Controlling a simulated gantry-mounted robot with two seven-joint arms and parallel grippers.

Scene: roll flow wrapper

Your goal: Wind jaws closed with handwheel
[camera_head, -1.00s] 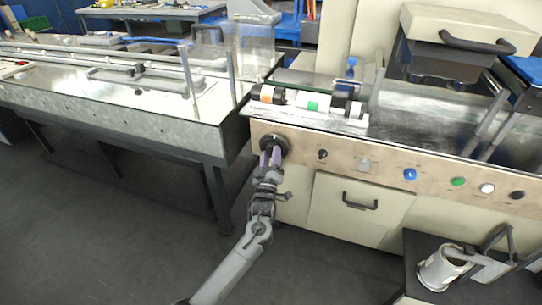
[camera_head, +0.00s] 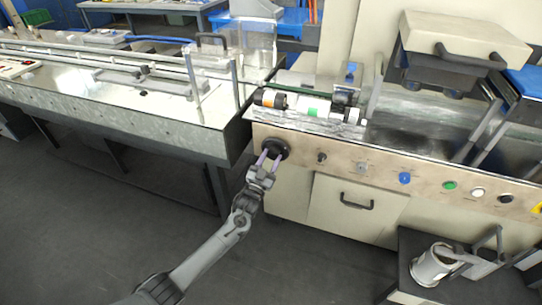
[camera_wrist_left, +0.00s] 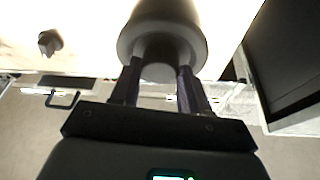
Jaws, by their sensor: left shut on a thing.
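The black round handwheel (camera_head: 276,148) is on the left end of the machine's beige front panel. My left gripper (camera_head: 268,157) reaches it from below and is shut on the handwheel, with a finger on either side. In the left wrist view the handwheel (camera_wrist_left: 163,30) fills the top middle, between the two dark fingers of my left gripper (camera_wrist_left: 158,72). The dark jaw unit (camera_head: 440,72) under a cream cover stands above the machine bed at the right; a gap to the bed shows below it. My right gripper is not in view.
A black knob (camera_head: 321,157), a blue button (camera_head: 404,178) and several other buttons line the panel to the right. A drawer with a black handle (camera_head: 357,202) is below. A conveyor table (camera_head: 150,118) stands left. A metal canister (camera_head: 430,267) sits lower right.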

